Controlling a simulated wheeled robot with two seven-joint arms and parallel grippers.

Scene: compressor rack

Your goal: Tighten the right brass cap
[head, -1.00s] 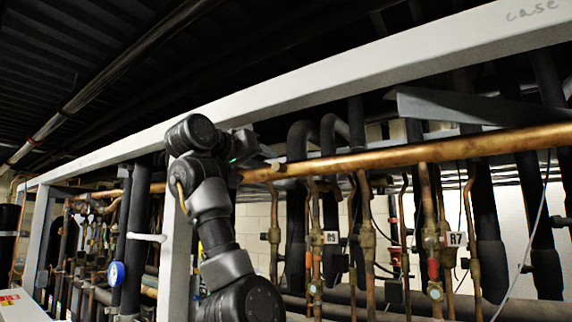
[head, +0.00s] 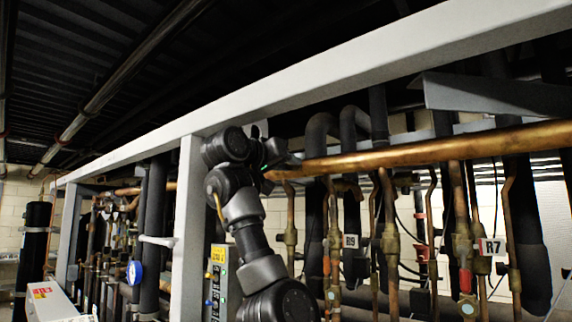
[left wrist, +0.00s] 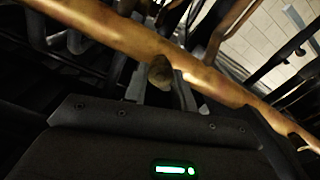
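A small dull brass cap (left wrist: 160,73) shows in the left wrist view, against a long copper pipe (left wrist: 105,32). The pipe also runs across the head view (head: 430,152). My left gripper (head: 275,150) is at the pipe's left end in the head view, and its dark body hides that part. In the left wrist view its body with a green light fills the bottom, just below the cap. Narrow grey shapes flank the cap; I cannot tell whether they are fingers or whether they touch it. My right gripper is not in view.
A pale steel beam (head: 330,70) runs above, and a pale post (head: 188,225) stands left of my arm. Dark insulated pipes and thin copper lines with valves hang below the copper pipe.

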